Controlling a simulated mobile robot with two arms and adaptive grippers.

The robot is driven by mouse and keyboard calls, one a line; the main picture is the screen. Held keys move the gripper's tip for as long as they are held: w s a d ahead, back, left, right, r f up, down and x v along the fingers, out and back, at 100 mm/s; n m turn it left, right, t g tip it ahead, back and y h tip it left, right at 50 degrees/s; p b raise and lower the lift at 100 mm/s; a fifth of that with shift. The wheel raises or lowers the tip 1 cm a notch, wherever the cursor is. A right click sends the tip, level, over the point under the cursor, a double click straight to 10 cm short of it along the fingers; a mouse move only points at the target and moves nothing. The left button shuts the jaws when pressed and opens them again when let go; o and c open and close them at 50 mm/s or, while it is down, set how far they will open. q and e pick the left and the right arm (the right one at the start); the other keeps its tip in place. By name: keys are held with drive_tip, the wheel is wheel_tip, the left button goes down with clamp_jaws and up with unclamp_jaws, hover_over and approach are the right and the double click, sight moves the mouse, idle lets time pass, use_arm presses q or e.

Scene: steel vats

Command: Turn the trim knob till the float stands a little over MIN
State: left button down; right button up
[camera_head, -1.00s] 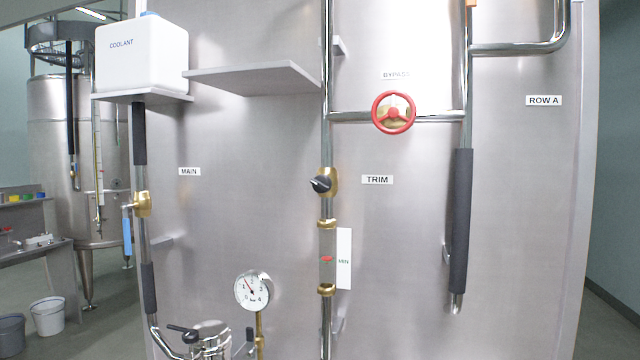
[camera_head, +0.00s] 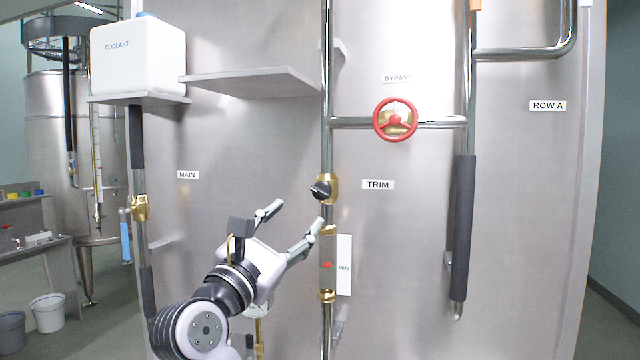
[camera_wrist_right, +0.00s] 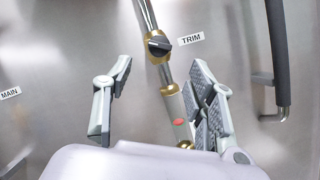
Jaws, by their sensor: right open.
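The trim knob (camera_head: 321,190) is black, on a brass valve on the vertical pipe left of the TRIM label (camera_head: 378,185). In the right wrist view the knob (camera_wrist_right: 158,43) shows ahead, between and beyond the fingertips. Below it is the sight glass (camera_head: 327,248) with a red float (camera_head: 327,265), about level with the word MIN on the white plate (camera_head: 344,250); the exact offset is too small to tell. My right gripper (camera_head: 299,213) is open and empty, below and left of the knob, apart from it. My left gripper is out of view.
A red bypass handwheel (camera_head: 395,120) is above right. A shelf (camera_head: 255,81) juts out at upper left, beside the COOLANT tank (camera_head: 138,55). A dark sleeved pipe (camera_head: 463,230) stands at right.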

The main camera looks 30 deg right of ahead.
sight(318, 194)
drive_tip(key=p+x, duration=0.3)
drive_tip(key=x, duration=0.7)
drive_tip(key=shift+r, duration=0.1)
drive_tip(key=shift+w+d+r+p, duration=0.1)
drive_tip(key=shift+w+d+p, duration=0.25)
drive_tip(key=shift+d, duration=0.2)
drive_tip(key=shift+c, duration=0.3)
drive_tip(key=c, duration=1.1)
